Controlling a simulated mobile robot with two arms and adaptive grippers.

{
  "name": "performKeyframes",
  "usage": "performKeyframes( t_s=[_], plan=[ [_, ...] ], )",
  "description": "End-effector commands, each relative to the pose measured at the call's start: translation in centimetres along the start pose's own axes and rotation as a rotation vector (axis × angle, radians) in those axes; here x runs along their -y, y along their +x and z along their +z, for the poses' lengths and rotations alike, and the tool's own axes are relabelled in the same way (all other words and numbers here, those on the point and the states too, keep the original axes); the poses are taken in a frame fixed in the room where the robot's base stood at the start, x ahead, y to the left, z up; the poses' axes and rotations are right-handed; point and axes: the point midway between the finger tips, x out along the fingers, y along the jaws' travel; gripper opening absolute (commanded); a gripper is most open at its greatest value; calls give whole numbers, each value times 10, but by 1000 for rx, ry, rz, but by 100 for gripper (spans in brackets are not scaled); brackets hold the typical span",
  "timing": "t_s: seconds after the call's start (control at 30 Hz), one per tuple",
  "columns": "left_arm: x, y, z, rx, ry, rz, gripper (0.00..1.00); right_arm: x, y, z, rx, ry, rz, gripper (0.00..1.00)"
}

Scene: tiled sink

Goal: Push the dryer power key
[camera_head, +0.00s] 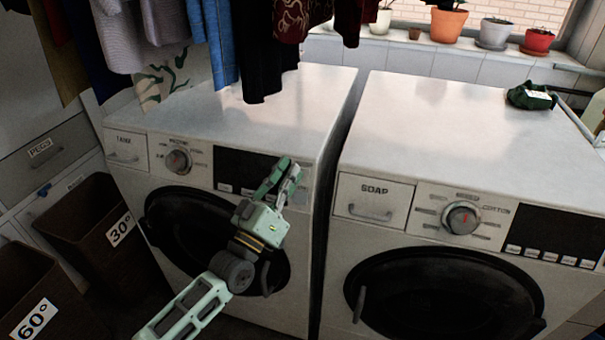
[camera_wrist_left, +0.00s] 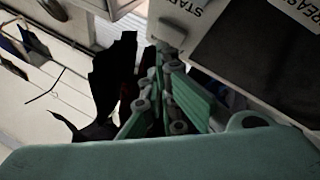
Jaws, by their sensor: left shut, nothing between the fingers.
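The dryer (camera_head: 235,110) is the left white machine, with a TANK drawer (camera_head: 127,147), a round dial (camera_head: 178,162), and a dark display (camera_head: 233,163) above a row of small keys (camera_head: 225,187). My left gripper (camera_head: 289,165) is in front of the right end of this panel, fingers pointing up. It is shut and empty, and hides part of the display and the keys behind it. In the left wrist view, the shut fingers (camera_wrist_left: 160,65) lie near a pale panel with a START label (camera_wrist_left: 196,8). I cannot tell whether they touch it. The power key cannot be made out.
A second machine (camera_head: 450,110) with a SOAP drawer (camera_head: 374,201) stands to the right across a narrow gap. Clothes (camera_head: 262,50) hang over the dryer's top. Dark laundry baskets (camera_head: 90,225) stand at left. Potted plants (camera_head: 494,32) line the sill.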

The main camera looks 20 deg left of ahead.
Motion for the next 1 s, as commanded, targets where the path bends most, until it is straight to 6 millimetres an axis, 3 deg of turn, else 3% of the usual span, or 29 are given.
performKeyframes(
  t_s=[1.0],
  plan=[
    [4, 6, 4, 0, 0, 0, 0, -2, 6, 1, 1, -1, 3, 61]
  ],
)
